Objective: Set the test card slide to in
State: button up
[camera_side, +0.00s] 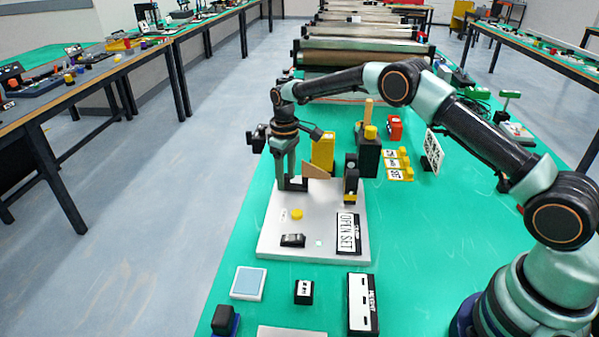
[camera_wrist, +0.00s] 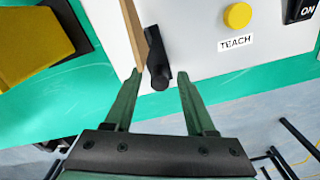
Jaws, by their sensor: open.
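A thin tan card (camera_side: 316,172) stands at the back of the white panel (camera_side: 270,238) in the side view. In the wrist view its tan edge (camera_wrist: 132,32) lies just left of a black handle (camera_wrist: 157,62), which looks like the slide's knob. My gripper (camera_side: 293,186) is low over the panel's back left corner. In the wrist view my gripper (camera_wrist: 158,74) is open, with one finger on each side of the handle's near end. Gaps show on both sides. The slide's markings are not visible.
The panel also carries a yellow button (camera_side: 297,214), labelled TEACH in the wrist view, and a black rocker switch (camera_side: 293,240). A black upright post (camera_side: 351,182) stands right of the card. A yellow block (camera_side: 323,152) stands behind the panel.

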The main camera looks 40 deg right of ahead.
jog(key=shift+f, duration=0.2)
grip_shut()
dwell(1.4)
